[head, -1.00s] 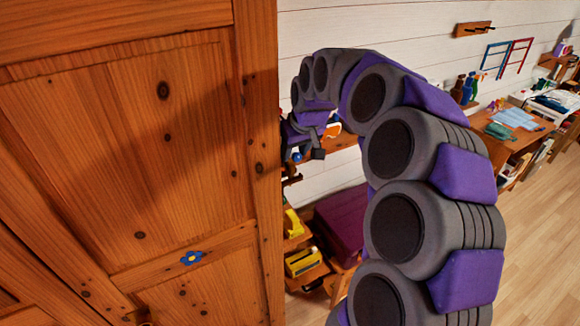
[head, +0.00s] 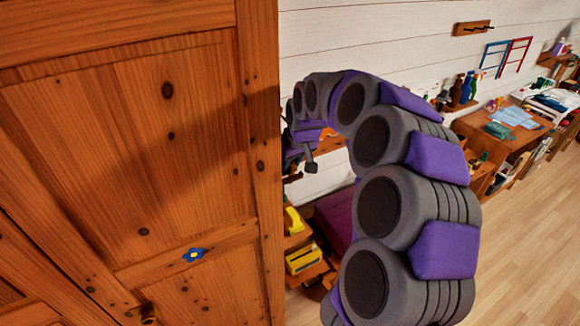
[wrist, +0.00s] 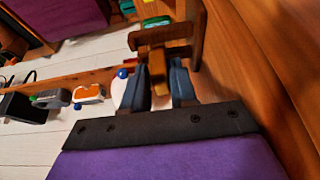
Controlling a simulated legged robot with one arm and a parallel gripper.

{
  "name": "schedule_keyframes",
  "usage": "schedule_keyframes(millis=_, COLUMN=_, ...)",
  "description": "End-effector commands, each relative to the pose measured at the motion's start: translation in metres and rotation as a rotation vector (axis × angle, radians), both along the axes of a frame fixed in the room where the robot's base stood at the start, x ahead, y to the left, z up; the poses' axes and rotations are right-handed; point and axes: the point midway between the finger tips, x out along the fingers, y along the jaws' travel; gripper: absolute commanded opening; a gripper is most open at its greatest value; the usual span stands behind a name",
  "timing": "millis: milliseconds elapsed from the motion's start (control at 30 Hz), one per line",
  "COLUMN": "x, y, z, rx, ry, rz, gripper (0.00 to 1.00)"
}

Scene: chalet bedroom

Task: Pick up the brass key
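My gripper (wrist: 159,90) shows in the wrist view with its two dark blue-grey fingers apart. A golden-brown piece (wrist: 157,72) shows between or just beyond the fingers, in front of a brown wooden bracket (wrist: 165,36). I cannot tell whether this piece is the brass key, or whether the fingers touch it. In the head view my gripper (head: 308,155) is small and partly hidden by the arm, beside the wardrobe's edge.
The wooden wardrobe (head: 190,140) fills the left of the head view. A shelf with an orange-and-white item (wrist: 88,94) and a grey item (wrist: 50,98) lies close to my gripper. A desk (head: 500,145) stands at the right wall; the floor (head: 535,240) in front is clear.

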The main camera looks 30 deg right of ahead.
Motion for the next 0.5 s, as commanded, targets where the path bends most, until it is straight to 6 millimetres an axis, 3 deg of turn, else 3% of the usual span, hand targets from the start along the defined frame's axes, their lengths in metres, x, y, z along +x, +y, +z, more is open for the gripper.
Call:
schedule_keyframes(millis=267, x=-0.0003, y=-0.0003, z=0.0003, rx=0.000, ry=0.000, rz=0.000, gripper=0.00)
schedule_keyframes(millis=500, x=-0.0003, y=-0.0003, z=0.0002, rx=0.000, ry=0.000, rz=0.000, gripper=0.00)
